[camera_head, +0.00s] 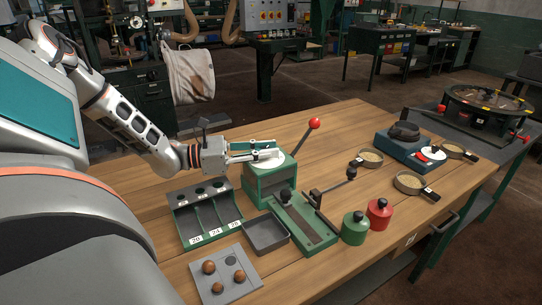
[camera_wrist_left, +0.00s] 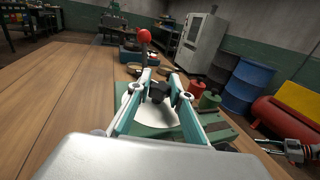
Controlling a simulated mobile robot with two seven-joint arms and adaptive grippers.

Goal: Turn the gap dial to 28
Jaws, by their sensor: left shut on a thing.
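The gap dial is a white disc (camera_head: 266,158) on top of a green box-shaped machine (camera_head: 268,180) with a red-knobbed lever (camera_head: 314,123). In the left wrist view the white disc (camera_wrist_left: 135,108) carries a dark knob (camera_wrist_left: 158,92) in its middle. My left gripper (camera_head: 275,150) reaches in from the left, level over the machine top. In the left wrist view my left gripper (camera_wrist_left: 157,95) is shut on the dark knob. The dial numbers are too small to read. Part of my right gripper (camera_wrist_left: 285,147) seems to show at the lower right; its opening is unclear.
A slotted grey rack (camera_head: 207,212) with number labels stands in front of the machine. The far left table top is clear.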

